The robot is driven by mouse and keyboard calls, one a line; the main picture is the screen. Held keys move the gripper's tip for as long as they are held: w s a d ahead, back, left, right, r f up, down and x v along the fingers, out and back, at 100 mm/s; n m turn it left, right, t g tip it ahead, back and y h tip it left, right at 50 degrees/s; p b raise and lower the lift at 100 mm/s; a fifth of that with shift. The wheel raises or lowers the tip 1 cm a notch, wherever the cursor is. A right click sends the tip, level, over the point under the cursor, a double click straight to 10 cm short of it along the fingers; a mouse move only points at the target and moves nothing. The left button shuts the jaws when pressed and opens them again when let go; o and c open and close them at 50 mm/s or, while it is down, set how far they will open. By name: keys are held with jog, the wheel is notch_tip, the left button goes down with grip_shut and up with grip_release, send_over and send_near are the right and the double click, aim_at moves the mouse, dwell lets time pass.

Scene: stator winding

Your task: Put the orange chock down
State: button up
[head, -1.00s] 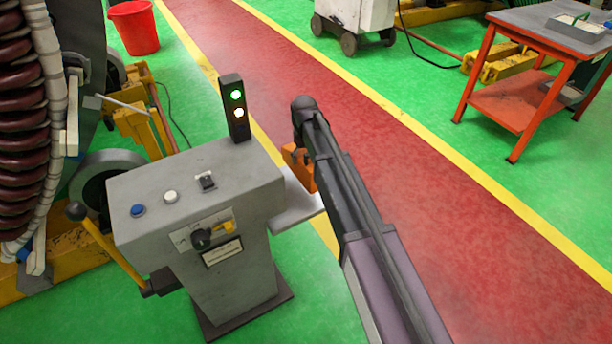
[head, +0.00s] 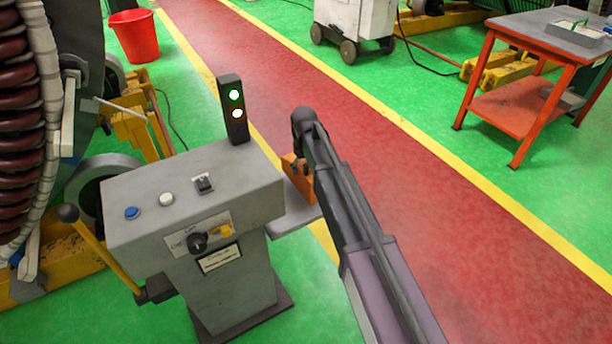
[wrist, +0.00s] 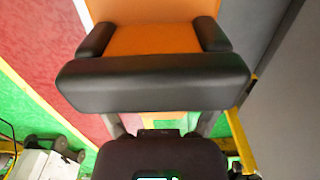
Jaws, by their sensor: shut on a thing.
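The orange chock (head: 298,177) is beside the grey control pedestal, at its small side shelf (head: 293,213). My gripper is mostly hidden behind my own arm in the head view. In the wrist view my gripper (wrist: 153,45) is shut on the orange chock (wrist: 153,38), with a dark finger on each side of it. The chock appears low over or on the shelf; I cannot tell whether it touches.
The control pedestal (head: 190,215) has buttons, a rotary switch, a yellow-handled lever (head: 105,258) and a lit signal light (head: 233,108). A red bucket (head: 135,35) and an orange-framed table (head: 540,70) stand farther off. The red walkway (head: 430,180) is clear.

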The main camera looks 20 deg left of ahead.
jog(key=shift+f+b, duration=1.2)
jog(key=shift+f, duration=0.3)
jog(key=shift+f, duration=0.1)
jog(key=o, duration=1)
jog(key=shift+r, duration=0.2)
notch_tip(320, 180, up, 12)
jog(key=p, duration=1.2)
jog(key=shift+d, duration=0.1)
